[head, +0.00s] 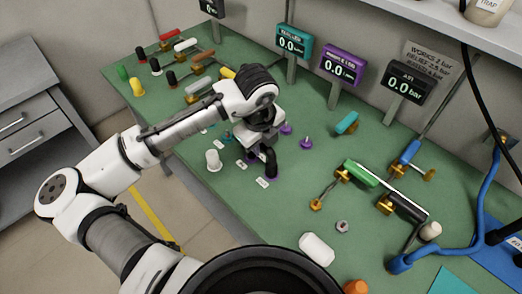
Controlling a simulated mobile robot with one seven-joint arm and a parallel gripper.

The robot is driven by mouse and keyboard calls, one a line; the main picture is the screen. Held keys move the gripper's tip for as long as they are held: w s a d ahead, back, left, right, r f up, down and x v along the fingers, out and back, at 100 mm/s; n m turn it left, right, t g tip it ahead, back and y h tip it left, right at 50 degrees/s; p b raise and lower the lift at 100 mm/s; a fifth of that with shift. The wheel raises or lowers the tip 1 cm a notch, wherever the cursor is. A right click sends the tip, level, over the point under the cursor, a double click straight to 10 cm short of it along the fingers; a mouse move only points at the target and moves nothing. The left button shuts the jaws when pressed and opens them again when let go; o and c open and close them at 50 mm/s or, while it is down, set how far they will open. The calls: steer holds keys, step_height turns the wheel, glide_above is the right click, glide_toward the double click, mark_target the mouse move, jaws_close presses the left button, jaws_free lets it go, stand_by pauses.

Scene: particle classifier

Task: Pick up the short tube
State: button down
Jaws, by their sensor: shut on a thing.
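My gripper (270,165) points down over the green bench, near the middle of the head view. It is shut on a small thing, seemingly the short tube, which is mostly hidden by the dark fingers. A purple spot shows at the bench just below the fingertips. I cannot tell whether the held thing is clear of the bench.
A white cylinder (213,161) stands left of my gripper, and purple-based fittings (306,143) stand to its right. Small white labels (263,183) lie nearby. Gauges (341,66) line the back.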

steer(key=shift+r, duration=0.15)
step_height(320, 180, up, 20)
steer(key=b, duration=0.1)
stand_by(0.3)
stand_by(0.3)
steer(key=shift+r+p, duration=2.2)
steer(key=shift+p, duration=0.25)
step_height(320, 180, up, 3)
steer(key=p, duration=0.3)
steer(key=shift+p, duration=0.4)
